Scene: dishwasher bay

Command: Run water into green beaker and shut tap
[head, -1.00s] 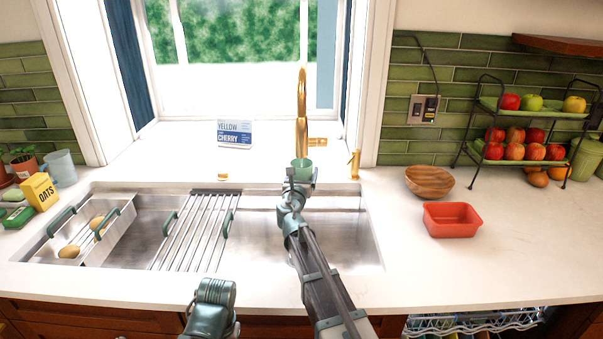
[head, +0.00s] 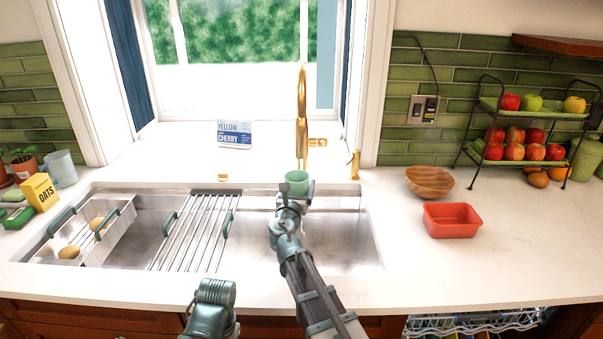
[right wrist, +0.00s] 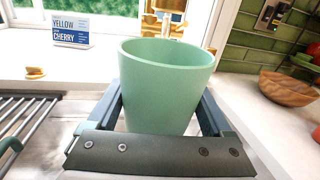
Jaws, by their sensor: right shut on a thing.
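The green beaker (head: 297,182) is upright in my right gripper (head: 295,190), over the back of the sink basin. In the right wrist view the beaker (right wrist: 165,85) stands between the two dark fingers, which are shut on it. Its upper inner wall shows, but its bottom is hidden. The gold tap (head: 302,110) stands behind the beaker, its lower part just beyond the rim in the head view. Its side handle (head: 318,142) points right. I see no water stream. Only part of my left arm shows at the bottom; its gripper is out of view.
A drying rack (head: 195,230) and a caddy (head: 105,240) with brown items lie over the sink's left side. A wooden bowl (head: 429,181) and red tub (head: 451,220) stand on the right counter. A yellow-cherry sign (head: 235,134) is on the sill. The front right counter is clear.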

